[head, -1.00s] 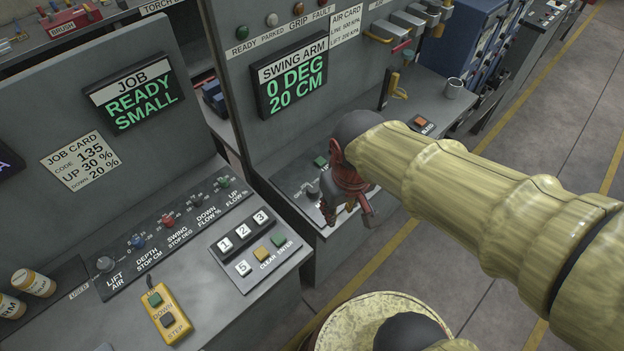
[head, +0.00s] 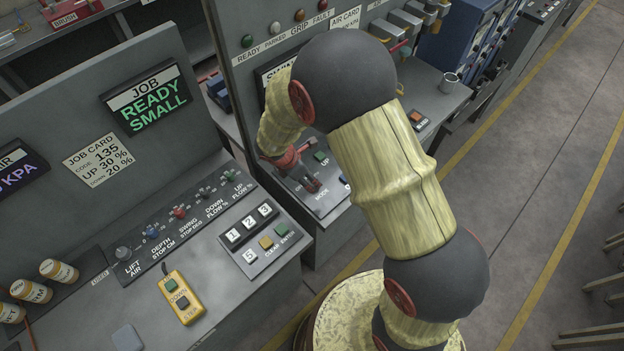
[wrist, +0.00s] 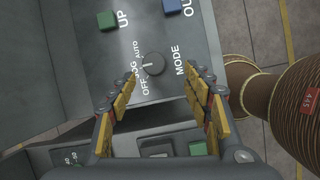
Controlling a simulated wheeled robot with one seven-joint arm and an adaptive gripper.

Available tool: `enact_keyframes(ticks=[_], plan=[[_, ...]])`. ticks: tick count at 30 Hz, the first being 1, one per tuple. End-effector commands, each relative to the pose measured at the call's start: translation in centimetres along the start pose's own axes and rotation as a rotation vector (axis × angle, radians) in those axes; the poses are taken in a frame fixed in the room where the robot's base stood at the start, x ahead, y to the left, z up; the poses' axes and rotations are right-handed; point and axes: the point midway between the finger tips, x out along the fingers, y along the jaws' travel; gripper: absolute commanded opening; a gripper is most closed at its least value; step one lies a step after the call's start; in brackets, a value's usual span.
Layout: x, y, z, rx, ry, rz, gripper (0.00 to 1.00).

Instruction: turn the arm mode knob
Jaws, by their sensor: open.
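The arm mode knob (wrist: 153,63) is a small round grey knob on the swing arm panel, seen in the wrist view. OFF, JOG and AUTO are printed around its left side and MODE on its right. A pale mark on the knob points left, about at JOG. My gripper (wrist: 161,79) is open, with yellow-padded fingers on either side of the knob's line in the picture. It looks empty, and I see no contact with the knob.
A green UP button (wrist: 107,20) and a blue button (wrist: 172,6) sit beyond the knob. A brown ribbed column (wrist: 296,105) stands at the right in the wrist view. The job console (head: 215,285) is left of my arm; a mug (head: 449,83) stands farther back.

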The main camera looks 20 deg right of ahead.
Motion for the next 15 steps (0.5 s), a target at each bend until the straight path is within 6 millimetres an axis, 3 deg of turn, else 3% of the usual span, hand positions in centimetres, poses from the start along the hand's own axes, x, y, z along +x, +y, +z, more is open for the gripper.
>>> enact_keyframes(ticks=[3,8,15], plan=[[-0.1,0.8,0.0,-0.118,0.000,0.028,0.50],[0.3,0.9,-0.1,-0.175,0.003,0.032,0.50],[3.5,0.9,-0.1,-0.174,0.004,0.029,0.50]])
